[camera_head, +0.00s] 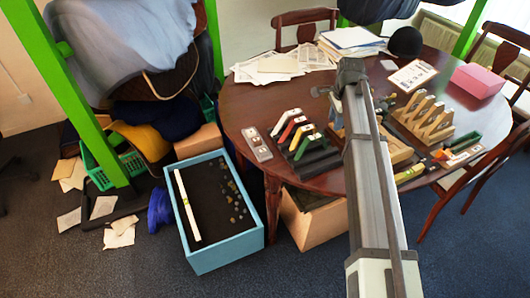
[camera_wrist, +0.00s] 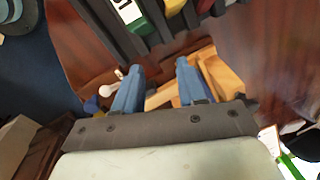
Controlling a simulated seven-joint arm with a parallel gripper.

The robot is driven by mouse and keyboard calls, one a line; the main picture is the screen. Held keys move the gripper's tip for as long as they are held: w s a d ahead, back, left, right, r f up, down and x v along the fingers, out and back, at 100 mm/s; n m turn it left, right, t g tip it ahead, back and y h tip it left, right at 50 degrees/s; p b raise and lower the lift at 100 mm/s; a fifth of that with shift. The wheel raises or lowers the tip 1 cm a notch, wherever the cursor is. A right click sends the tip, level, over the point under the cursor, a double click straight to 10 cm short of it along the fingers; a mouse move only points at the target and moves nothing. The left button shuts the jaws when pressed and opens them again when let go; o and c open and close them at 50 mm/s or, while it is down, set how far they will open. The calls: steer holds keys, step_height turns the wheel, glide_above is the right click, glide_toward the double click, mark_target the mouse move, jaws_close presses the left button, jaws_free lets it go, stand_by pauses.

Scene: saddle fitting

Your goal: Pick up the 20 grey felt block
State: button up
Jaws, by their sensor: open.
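My gripper (camera_wrist: 159,68) shows in the wrist view with its two blue fingers apart. Nothing is visibly held between them. Beyond and between the fingers lie a pale rod-like piece and a light wooden piece (camera_wrist: 222,80). In the head view my arm reaches over the round table, and its links hide part of the tabletop. I cannot pick out a grey felt block marked 20 for certain in either view. A dark rack (camera_head: 318,160) holds white, red and yellow-green pieces left of my arm. The rack also shows at the top of the wrist view (camera_wrist: 100,25).
A light wooden rack (camera_head: 425,118) stands right of my arm. A pink box (camera_head: 478,80), papers (camera_head: 350,40) and a clipboard (camera_head: 412,75) lie on the table (camera_head: 245,105). A white plate (camera_head: 257,145) lies near its left edge. A blue crate (camera_head: 225,253) stands on the floor.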

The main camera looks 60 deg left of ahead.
steer(key=s+a+r+n+h, duration=0.15)
steer(key=s+a, duration=0.25)
steer(key=s, duration=0.8)
steer(key=s+a+n+y, duration=0.15)
steer(key=s+a, duration=0.35)
steer(key=s, duration=0.7)
steer(key=h, duration=0.1)
glide_above(262, 151)
steer(key=shift+g, duration=0.3)
steer(key=f, duration=0.8)
steer(key=shift+s+a+f, duration=0.1)
steer(key=shift+s+a, duration=0.1)
steer(key=shift+w+d+f, duration=0.1)
steer(key=shift+f, duration=1.2)
steer(key=shift+w+f, duration=0.1)
steer(key=shift+f, duration=1.2)
steer(key=c, duration=0.7)
steer(key=shift+o, duration=0.2)
steer(key=shift+r, duration=0.15)
